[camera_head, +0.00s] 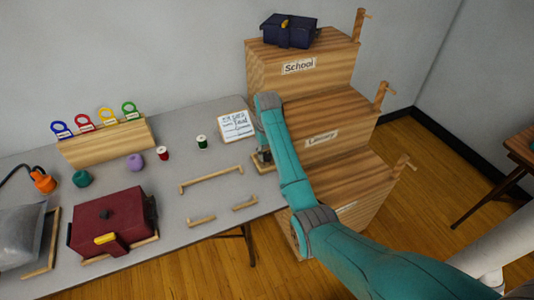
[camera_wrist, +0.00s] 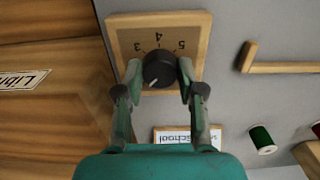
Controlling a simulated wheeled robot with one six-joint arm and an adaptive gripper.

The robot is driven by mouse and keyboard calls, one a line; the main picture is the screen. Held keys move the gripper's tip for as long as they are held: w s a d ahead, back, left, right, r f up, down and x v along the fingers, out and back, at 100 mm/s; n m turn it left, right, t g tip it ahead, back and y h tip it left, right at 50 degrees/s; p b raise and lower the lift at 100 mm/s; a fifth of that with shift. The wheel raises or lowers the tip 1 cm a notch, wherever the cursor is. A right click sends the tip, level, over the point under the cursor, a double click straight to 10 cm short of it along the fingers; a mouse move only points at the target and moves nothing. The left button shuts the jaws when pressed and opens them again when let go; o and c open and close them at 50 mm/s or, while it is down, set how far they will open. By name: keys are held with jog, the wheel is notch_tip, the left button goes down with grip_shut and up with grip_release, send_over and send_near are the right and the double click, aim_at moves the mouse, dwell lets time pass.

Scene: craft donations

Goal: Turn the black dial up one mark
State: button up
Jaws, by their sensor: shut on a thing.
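The black dial (camera_wrist: 160,70) sits on a square wooden plate (camera_wrist: 198,25) in the wrist view. The marks 3, 4 and 5 show on the plate, upside down in this view. A white pointer line on the dial points to the lower left of the picture, away from those marks; any mark there is hidden or not legible. My gripper (camera_wrist: 159,77) is shut on the dial, one finger on each side. In the head view the plate (camera_head: 262,167) is at the table's right end, with the dial hidden behind my arm.
Wooden steps (camera_head: 318,103) labelled School and Library stand close at the right. A white card (camera_head: 236,126), green spool (camera_head: 202,142) and red spool (camera_head: 163,153) are nearby. Wooden strips (camera_head: 210,179) lie in front, and a maroon case (camera_head: 108,218) is farther left.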

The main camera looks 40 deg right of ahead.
jog(key=o, duration=1.1)
jog(key=shift+o, duration=0.2)
jog(key=shift+n, duration=0.3)
